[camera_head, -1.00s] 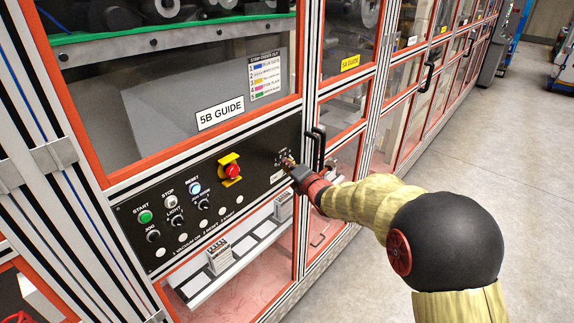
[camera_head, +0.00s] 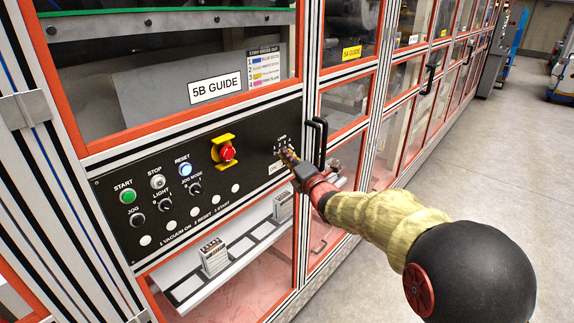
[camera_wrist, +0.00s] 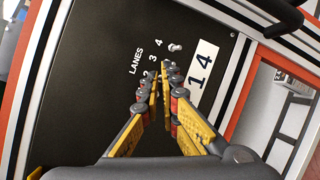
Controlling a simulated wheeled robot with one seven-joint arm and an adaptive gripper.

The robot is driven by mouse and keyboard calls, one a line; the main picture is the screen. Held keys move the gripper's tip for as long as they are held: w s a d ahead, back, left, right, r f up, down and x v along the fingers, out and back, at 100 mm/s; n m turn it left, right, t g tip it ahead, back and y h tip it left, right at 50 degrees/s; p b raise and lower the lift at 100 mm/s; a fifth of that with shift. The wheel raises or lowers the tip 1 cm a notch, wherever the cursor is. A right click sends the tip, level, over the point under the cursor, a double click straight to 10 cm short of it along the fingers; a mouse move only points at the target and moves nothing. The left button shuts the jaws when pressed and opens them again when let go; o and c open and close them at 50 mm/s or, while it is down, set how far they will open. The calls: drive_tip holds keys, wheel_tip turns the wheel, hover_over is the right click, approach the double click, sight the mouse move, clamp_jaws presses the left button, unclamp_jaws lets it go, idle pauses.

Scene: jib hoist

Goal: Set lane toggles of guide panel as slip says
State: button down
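The guide panel (camera_head: 130,180) is a black control strip under the "5B GUIDE" label. Its lane toggles (camera_head: 281,149) are a small group at its right end. The wrist view shows "LANES" with numbers 3 and 4 readable, and a pale toggle (camera_wrist: 175,47) beside the 4. A white slip (camera_wrist: 203,76) beside them reads "1 4". My gripper (camera_wrist: 159,73) has its fingertips over the toggle row, beside the 3, with a narrow gap between them. The fingers hide the lower-numbered toggles, and whether one sits between the tips is unclear. The gripper also shows in the head view (camera_head: 287,156).
A black door handle (camera_head: 320,142) stands out just right of my gripper. A red emergency stop (camera_head: 227,152) with yellow guard, buttons and knobs fill the panel's left. A strip-order chart (camera_head: 266,70) hangs behind the window. The floor (camera_head: 480,150) at right is clear.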

drive_tip(key=shift+f+m+t+b, duration=0.45)
drive_tip(key=shift+t+b, duration=0.25)
drive_tip(key=shift+b, duration=1.8)
drive_tip(key=shift+r, duration=0.1)
drive_tip(key=c, duration=2.5)
unclamp_jaws()
drive_tip(key=o, duration=0.4)
drive_tip(key=shift+c, duration=0.2)
drive_tip(key=shift+o, duration=0.5)
drive_tip(key=shift+s+d, duration=0.1)
drive_tip(key=v, duration=1.1)
drive_tip(key=shift+s+d, duration=0.25)
drive_tip(key=shift+s, duration=0.05)
